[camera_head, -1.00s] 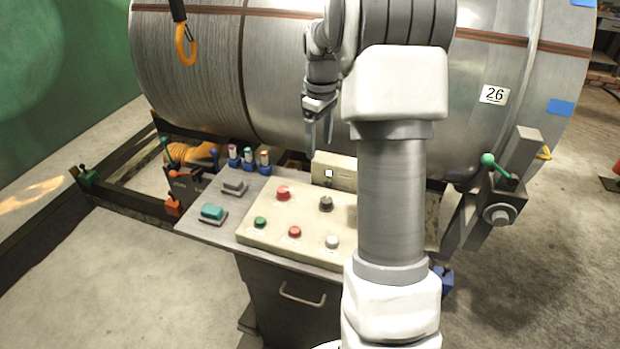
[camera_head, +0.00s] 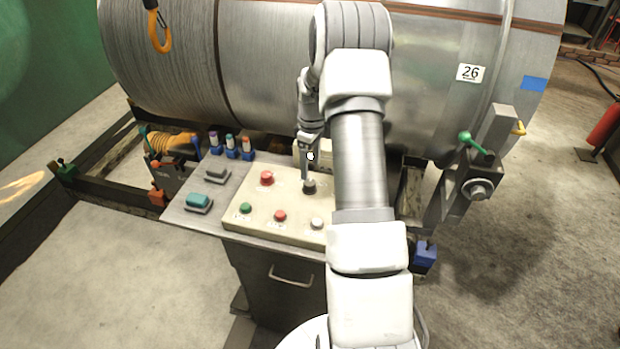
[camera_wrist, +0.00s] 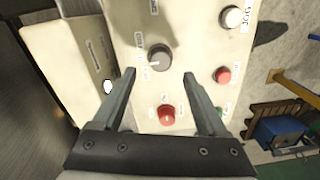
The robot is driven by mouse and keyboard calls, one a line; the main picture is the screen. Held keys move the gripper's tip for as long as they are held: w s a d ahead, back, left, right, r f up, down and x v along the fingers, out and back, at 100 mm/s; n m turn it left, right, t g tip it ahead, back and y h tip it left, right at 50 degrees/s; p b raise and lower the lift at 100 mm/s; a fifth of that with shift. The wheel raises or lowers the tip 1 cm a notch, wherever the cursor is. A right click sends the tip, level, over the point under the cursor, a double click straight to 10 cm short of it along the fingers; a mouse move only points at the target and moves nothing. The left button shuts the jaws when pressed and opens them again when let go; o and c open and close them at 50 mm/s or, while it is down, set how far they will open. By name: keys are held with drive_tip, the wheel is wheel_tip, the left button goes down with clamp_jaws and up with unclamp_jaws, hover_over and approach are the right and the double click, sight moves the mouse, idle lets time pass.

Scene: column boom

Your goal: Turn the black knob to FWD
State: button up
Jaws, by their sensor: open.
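The black knob (camera_head: 309,187) sits on the cream control panel (camera_head: 262,208), in its upper right part. In the wrist view the knob (camera_wrist: 159,57) shows as a dark round cap with a pale pointer mark and small labels around it, too blurred to read. My gripper (camera_head: 307,176) points down just above the knob. In the wrist view its two fingers (camera_wrist: 160,76) are apart, with the knob beyond and between the tips. I cannot tell whether either finger touches it. Nothing is held.
Green (camera_head: 246,208), red (camera_head: 280,216) and white (camera_head: 317,223) buttons line the panel's front. A small box with a lit white lamp (camera_head: 311,156) stands behind the knob. The big metal drum (camera_head: 270,70) is close behind.

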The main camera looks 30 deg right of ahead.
sight(310, 182)
wheel_tip(310, 182, down, 6)
drive_tip(key=shift+a+f, duration=0.1)
drive_tip(key=shift+c, duration=0.3)
clamp_jaws()
